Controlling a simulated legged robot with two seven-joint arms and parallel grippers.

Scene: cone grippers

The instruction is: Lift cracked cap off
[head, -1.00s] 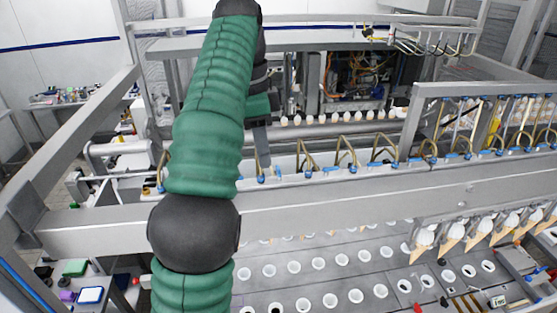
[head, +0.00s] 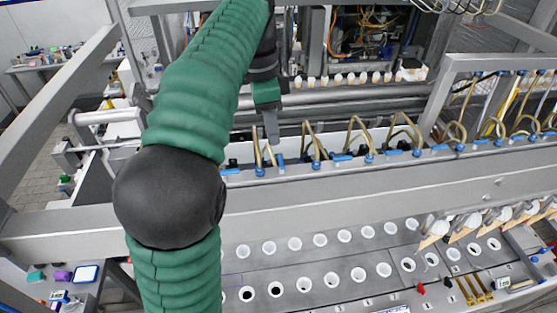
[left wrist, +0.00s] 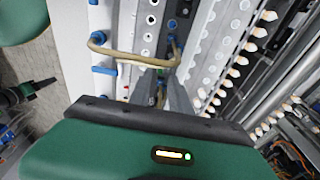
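My left gripper (head: 271,128) hangs behind the long grey beam, pointing down at the row of bent brass tubes with blue fittings. In the left wrist view its two dark fingers (left wrist: 161,88) stand apart, and I see nothing clearly held between them. A bent brass tube (left wrist: 135,57) lies just beyond the fingertips, with blue fittings (left wrist: 97,70) at its left end. Whether the fingers touch it I cannot tell. I cannot make out which part is a cracked cap.
The long grey beam (head: 370,197) crosses in front of the tubes. A plate with rows of white-rimmed holes (head: 300,265) lies in front of it. Cones (head: 437,228) hang at the right. A row of pale tips (head: 350,79) stands behind.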

